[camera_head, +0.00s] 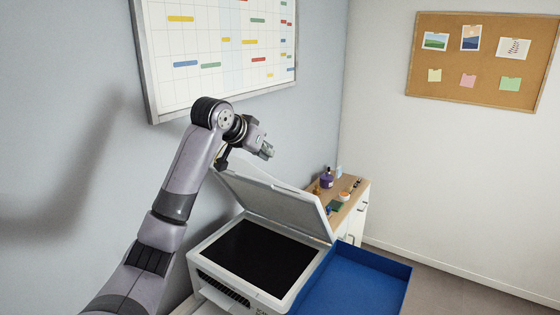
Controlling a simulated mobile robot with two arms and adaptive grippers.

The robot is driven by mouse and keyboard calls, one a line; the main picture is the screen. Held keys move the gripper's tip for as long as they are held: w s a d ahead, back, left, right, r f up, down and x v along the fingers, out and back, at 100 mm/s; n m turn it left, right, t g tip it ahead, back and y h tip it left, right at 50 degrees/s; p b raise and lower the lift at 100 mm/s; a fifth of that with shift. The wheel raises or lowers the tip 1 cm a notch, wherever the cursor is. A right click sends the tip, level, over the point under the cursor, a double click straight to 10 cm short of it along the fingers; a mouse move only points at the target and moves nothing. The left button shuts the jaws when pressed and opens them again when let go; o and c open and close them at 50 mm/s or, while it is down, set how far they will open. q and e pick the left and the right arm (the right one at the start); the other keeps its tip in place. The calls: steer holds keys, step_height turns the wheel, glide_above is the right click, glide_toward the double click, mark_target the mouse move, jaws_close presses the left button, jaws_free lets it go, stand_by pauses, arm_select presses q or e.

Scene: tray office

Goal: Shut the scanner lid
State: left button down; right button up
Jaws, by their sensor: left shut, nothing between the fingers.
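The scanner (205,262) stands low in the middle of the head view, with its dark glass bed (260,258) showing. Its grey lid (275,205) is open and tilted up at the back of the glass. My left gripper (268,152) is shut and empty, above the lid's upper left edge. It looks apart from the lid, though the exact gap is hard to tell. My right gripper is not in view.
A blue tray (397,268) sits right of the scanner. Behind it is a wooden-topped cabinet (346,212) with small items and a purple bottle (326,179). A wall planner (220,50) hangs behind my arm. A corkboard (480,90) hangs on the right wall.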

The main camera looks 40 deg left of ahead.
mark_target(275, 184)
arm_select(q)
steer(key=p+x, duration=0.2)
steer(key=x, duration=0.1)
steer(key=shift+w+f, duration=0.25)
steer(key=f+p, duration=0.1)
steer(key=w+f+p, duration=0.1)
steer(key=f, duration=0.1)
steer(key=w+f+p, duration=0.1)
steer(key=f, duration=0.1)
steer(key=shift+a+p, duration=0.2)
steer(key=shift+p, duration=0.2)
steer(key=shift+s+f, duration=0.2)
steer(key=shift+s, duration=0.35)
steer(key=shift+f, duration=0.1)
steer(key=shift+d+f, duration=0.1)
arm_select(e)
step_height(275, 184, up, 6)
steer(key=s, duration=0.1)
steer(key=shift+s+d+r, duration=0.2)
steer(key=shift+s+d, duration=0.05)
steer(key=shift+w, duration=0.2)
